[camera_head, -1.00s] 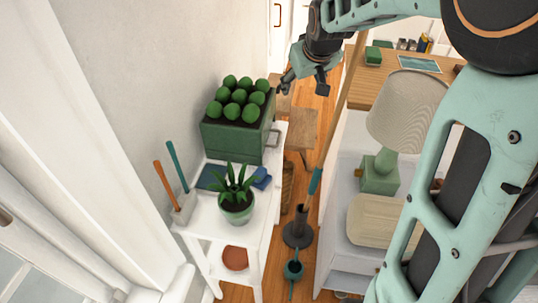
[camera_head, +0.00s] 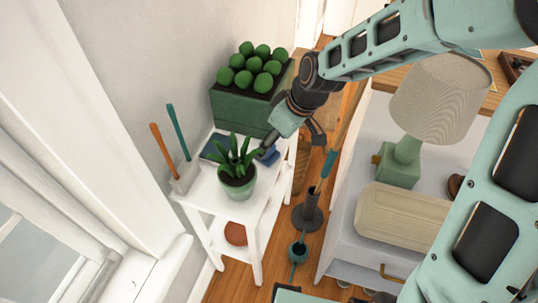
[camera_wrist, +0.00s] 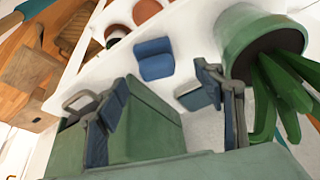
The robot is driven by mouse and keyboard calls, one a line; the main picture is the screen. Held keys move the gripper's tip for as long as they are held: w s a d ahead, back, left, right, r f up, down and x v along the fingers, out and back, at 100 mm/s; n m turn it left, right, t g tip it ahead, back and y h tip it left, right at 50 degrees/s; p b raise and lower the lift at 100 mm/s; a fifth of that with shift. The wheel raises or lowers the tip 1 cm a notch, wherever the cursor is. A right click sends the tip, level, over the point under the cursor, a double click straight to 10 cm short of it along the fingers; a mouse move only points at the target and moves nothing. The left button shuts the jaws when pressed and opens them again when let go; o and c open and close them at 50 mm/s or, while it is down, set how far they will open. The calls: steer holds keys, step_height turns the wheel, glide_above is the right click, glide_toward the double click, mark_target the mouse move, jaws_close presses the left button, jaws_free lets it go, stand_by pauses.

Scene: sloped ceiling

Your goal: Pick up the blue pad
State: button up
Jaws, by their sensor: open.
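The blue pad (camera_wrist: 154,58) lies on the white shelf top, between the planter and the potted plant. In the head view the blue pad (camera_head: 273,158) is partly hidden by my gripper. My gripper (camera_head: 291,143) is above the shelf's right side, tilted down, open and empty. In the wrist view my gripper (camera_wrist: 168,108) has its two fingers spread, and the pad shows beyond them, apart from both.
A potted plant (camera_head: 238,184) stands close to the pad. A green planter (camera_head: 240,112) with round plants stands behind. A flat dark-blue item (camera_head: 214,148) and hand tools (camera_head: 184,176) are at left. A lamp (camera_head: 430,95) stands on the right-hand unit.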

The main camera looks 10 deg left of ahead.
steer(key=x, duration=0.2)
steer(key=b+x, duration=0.1)
steer(key=x, duration=0.3)
steer(key=shift+w+b, duration=0.3)
steer(key=shift+b, duration=0.1)
steer(key=shift+c, duration=0.6)
steer(key=c, duration=1)
